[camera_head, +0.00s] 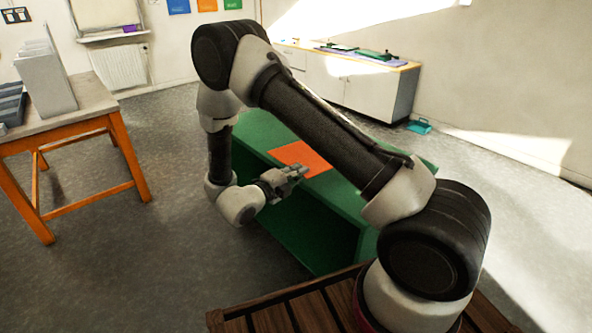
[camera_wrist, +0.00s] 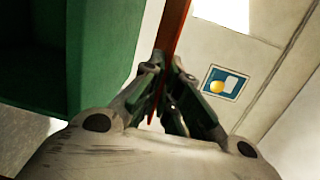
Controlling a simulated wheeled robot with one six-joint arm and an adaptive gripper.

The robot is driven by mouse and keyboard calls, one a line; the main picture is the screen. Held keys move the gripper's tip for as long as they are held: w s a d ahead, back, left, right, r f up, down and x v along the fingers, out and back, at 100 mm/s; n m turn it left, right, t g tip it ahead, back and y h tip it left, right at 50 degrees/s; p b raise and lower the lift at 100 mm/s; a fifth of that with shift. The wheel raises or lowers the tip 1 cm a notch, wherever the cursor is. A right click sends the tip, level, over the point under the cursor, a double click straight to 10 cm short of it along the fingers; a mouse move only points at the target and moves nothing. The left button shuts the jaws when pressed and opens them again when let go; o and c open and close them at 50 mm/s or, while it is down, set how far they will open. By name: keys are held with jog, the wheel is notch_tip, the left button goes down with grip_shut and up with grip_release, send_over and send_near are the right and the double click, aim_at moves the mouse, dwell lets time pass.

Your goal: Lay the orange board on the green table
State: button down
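The orange board (camera_head: 301,158) is a thin flat sheet over the top of the green table (camera_head: 262,133) in the head view. My gripper (camera_head: 297,172) is at the board's near edge. In the wrist view the board (camera_wrist: 174,30) shows edge-on as a thin strip between the fingertips of my gripper (camera_wrist: 165,85), which are closed on it. The green table (camera_wrist: 100,60) is at the left there, with a pale gap between it and the board. The board looks roughly level and above the tabletop. Its exact height is hard to judge.
An orange-legged table (camera_head: 75,115) with grey block-like objects stands at the left. A white cabinet (camera_head: 345,85) stands along the back wall. A teal item (camera_head: 419,127) lies on the floor at the right. The visible green tabletop around the board looks bare.

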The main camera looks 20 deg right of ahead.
aim_at(317, 189)
jog(key=shift+w+d+f, duration=0.4)
jog(key=shift+d+f, duration=0.6)
jog(key=shift+f, duration=0.5)
jog(key=shift+w+d+f, duration=0.35)
jog(key=shift+d+f, duration=0.65)
jog(key=shift+f, duration=0.55)
jog(key=shift+w+d+f, duration=0.4)
jog(key=shift+d+f, duration=0.6)
jog(key=shift+f, duration=0.5)
jog(key=c, duration=1)
grip_release()
jog(key=shift+o, duration=1)
jog(key=shift+f, duration=0.15)
jog(key=shift+f, duration=1.4)
